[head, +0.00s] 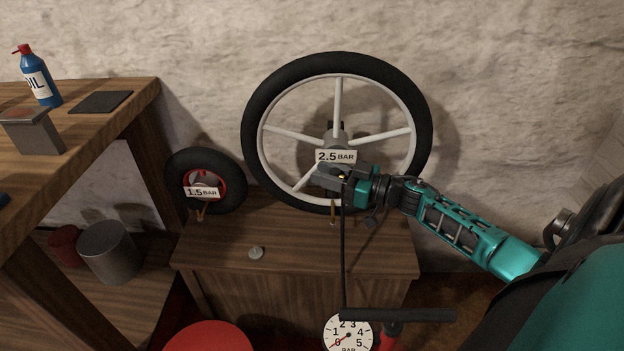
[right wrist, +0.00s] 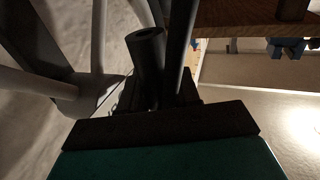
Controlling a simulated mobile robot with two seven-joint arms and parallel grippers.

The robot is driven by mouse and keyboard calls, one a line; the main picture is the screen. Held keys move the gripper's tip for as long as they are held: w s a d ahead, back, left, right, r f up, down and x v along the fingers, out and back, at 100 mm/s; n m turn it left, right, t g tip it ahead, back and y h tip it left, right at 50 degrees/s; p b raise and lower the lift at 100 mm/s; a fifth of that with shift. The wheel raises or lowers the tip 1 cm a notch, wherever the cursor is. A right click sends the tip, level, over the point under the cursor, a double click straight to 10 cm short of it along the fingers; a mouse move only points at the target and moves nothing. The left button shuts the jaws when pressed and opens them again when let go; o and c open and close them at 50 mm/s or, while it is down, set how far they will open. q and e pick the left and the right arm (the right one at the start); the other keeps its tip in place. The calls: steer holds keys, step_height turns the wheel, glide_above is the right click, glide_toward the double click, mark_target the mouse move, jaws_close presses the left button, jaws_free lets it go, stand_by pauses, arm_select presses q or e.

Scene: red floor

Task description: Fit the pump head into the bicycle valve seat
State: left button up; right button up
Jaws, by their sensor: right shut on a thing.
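The large bicycle wheel (head: 420,110) has a black tyre, pale spokes and a "2.5 BAR" tag (head: 335,157). It stands on the wooden cabinet against the wall. My right gripper (head: 338,174) is in front of the wheel's lower middle, shut on the dark pump head, which it mostly hides in the head view. In the right wrist view the pump head (right wrist: 146,60) shows as a dark open-ended cylinder beside the spokes. The black hose (head: 344,260) hangs down from the gripper. A thin brass-coloured piece (head: 333,218) is at the wheel's bottom; I cannot tell if it is the valve seat. My left gripper is out of view.
A small wheel (head: 233,163) tagged "1.5 BAR" stands left on the cabinet (head: 300,245). A small metal cap (head: 256,253) lies on the cabinet top. A pressure gauge (head: 347,333) and black handle (head: 410,315) are in front. A workbench (head: 85,140) with an oil bottle (head: 40,80) is left.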

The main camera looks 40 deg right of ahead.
steer(key=shift+d, duration=0.2)
stand_by(0.3)
step_height(320, 180, down, 6)
steer(key=b, duration=0.3)
steer(key=shift+r+b, duration=0.1)
steer(key=shift+b, duration=0.25)
steer(key=shift+p, duration=0.65)
stand_by(1.5)
steer(key=shift+f+b, duration=1.5)
steer(key=shift+f, duration=0.45)
steer(key=o, duration=1.1)
